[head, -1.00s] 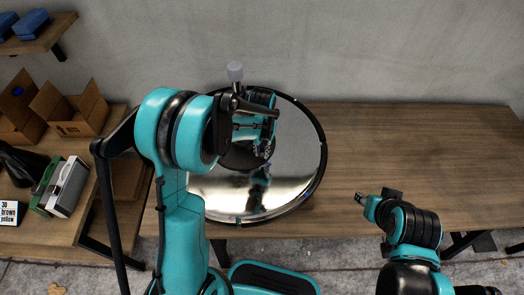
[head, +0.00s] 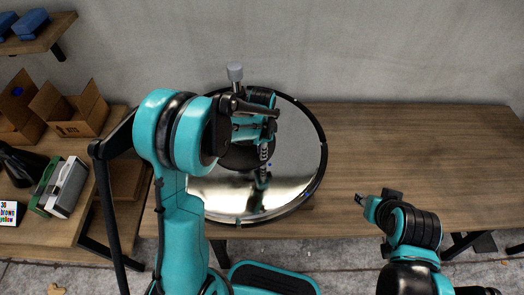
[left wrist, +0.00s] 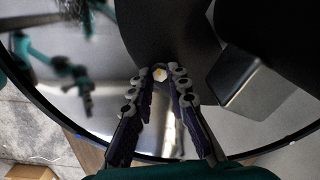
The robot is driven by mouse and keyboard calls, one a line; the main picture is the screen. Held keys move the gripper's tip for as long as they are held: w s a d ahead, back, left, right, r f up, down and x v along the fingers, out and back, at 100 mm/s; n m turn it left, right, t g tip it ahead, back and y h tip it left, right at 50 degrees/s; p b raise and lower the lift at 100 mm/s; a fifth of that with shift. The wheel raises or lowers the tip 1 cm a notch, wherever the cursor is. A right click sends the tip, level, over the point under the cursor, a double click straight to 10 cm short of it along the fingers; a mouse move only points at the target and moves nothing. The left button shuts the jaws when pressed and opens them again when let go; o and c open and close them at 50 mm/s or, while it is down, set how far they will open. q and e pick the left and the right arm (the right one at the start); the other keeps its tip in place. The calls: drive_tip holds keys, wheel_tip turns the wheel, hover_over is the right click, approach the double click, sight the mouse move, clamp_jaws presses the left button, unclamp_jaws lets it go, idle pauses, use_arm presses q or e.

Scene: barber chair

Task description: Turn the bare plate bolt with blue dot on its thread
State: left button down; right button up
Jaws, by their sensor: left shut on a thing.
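The round mirror-like plate (head: 300,160) with a black rim lies on the wooden table. A black part (left wrist: 170,30) sits on it. My left gripper (left wrist: 161,78) points down at this part, its fingers closed around a small bolt with a pale yellow hexagonal head (left wrist: 160,73). In the head view my left gripper (head: 264,150) is over the plate's middle and hides the bolt. I see no blue dot on the bolt; its thread is hidden. My right gripper (head: 361,199) is small and empty-looking at the table's front edge, away from the plate; its jaw state is unclear.
A grey-capped lever (head: 235,74) stands up beside my left wrist. A grey block (left wrist: 258,78) is close to the fingers on the right. A side bench at left holds cardboard boxes (head: 70,108). The table's right side (head: 420,140) is clear.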

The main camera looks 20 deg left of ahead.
use_arm(q)
drive_tip(key=shift+m, duration=1.7)
drive_tip(key=c, duration=1.5)
unclamp_jaws()
drive_tip(key=shift+o, duration=0.2)
wheel_tip(320, 180, up, 12)
